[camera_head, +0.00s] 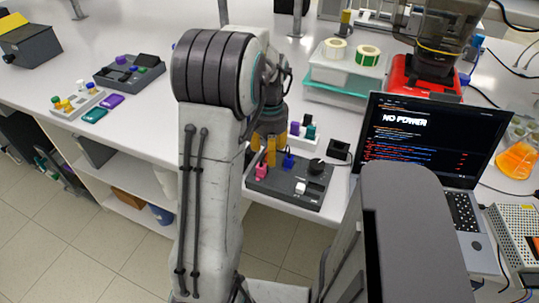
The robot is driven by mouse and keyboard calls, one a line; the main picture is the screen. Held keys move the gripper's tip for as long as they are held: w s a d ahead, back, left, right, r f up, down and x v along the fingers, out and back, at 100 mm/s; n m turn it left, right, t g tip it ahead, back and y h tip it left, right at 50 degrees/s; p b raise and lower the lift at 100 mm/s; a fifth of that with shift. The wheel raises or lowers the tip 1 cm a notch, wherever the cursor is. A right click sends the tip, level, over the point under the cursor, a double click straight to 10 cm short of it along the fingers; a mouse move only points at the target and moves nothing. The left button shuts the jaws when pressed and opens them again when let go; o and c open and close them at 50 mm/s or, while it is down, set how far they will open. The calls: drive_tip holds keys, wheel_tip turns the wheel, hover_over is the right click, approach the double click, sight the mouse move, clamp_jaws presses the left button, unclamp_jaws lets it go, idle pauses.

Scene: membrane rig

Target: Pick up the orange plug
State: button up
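An orange plug (271,157) stands upright at the back left of a dark grey panel box (285,192), between a pink plug (261,172) and a blue plug (289,161). My gripper (269,142) points down right over the orange plug, with yellowish-brown parts at its lower end. My arm hides part of it, and the view is too small to show whether the fingers are apart or touch the plug.
A laptop (425,140) reading "NO POWER" stands right of the panel. Behind the panel is a small tray of coloured plugs (302,131). Scales with tape rolls (345,66) and a red machine (425,80) stand farther back. Other plug trays (129,72) are at left.

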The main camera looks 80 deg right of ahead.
drive_tip(key=shift+f, duration=0.7)
drive_tip(key=shift+c, duration=0.2)
drive_tip(key=c, duration=0.8)
